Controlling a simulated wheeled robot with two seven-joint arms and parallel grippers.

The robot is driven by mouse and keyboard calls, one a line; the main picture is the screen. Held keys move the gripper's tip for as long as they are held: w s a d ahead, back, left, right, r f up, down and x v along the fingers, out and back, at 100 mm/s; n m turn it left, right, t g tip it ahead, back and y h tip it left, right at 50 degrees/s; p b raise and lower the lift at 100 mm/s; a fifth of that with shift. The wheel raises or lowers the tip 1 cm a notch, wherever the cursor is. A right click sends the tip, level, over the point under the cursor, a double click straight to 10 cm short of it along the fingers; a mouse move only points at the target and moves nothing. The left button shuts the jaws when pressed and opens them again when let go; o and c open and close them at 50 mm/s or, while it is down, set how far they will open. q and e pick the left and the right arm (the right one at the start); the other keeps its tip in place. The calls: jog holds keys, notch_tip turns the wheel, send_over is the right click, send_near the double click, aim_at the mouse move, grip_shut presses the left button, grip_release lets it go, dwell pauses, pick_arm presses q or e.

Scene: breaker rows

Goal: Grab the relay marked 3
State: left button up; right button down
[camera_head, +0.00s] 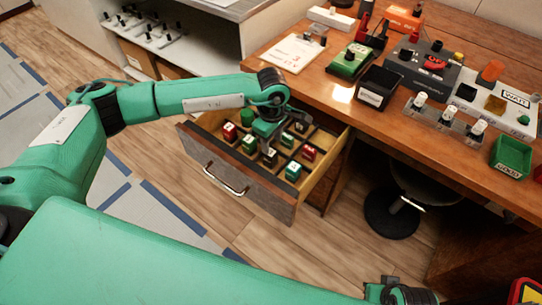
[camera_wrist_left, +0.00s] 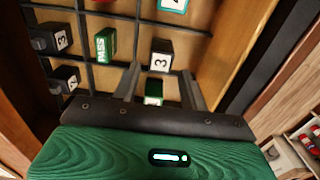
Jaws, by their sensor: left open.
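My left gripper (camera_head: 266,143) reaches down over the open drawer. In the left wrist view its two fingers (camera_wrist_left: 160,82) are apart, with a small green block (camera_wrist_left: 153,92) showing between them, partly hidden by the gripper body. A black relay marked 3 (camera_wrist_left: 160,56) lies just beyond the fingertips, untouched as far as I can tell. Two more black relays with a 3 show at the left, an upper one (camera_wrist_left: 54,38) and a lower one (camera_wrist_left: 66,78). In the head view a black relay (camera_head: 270,156) sits beside the gripper; its mark is too small to read.
The wooden drawer (camera_head: 240,182) has dark dividers, with green and red blocks such as a red one (camera_head: 229,131) in its compartments. The desk (camera_head: 330,75) above holds a black bin (camera_head: 378,88) and a green bin (camera_head: 510,157). A stool (camera_head: 392,214) stands below.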

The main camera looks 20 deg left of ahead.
aim_at(270, 156)
pick_arm(q)
notch_tip(270, 156, down, 3)
jog(key=shift+w+r, duration=0.1)
jog(key=shift+r, duration=0.1)
jog(key=shift+a+f, duration=0.15)
jog(key=shift+f, duration=1.3)
jog(key=shift+a+f, duration=0.1)
jog(key=shift+f, duration=1.3)
jog(key=c, duration=0.8)
jog(key=shift+o, duration=0.2)
jog(key=shift+r, duration=0.1)
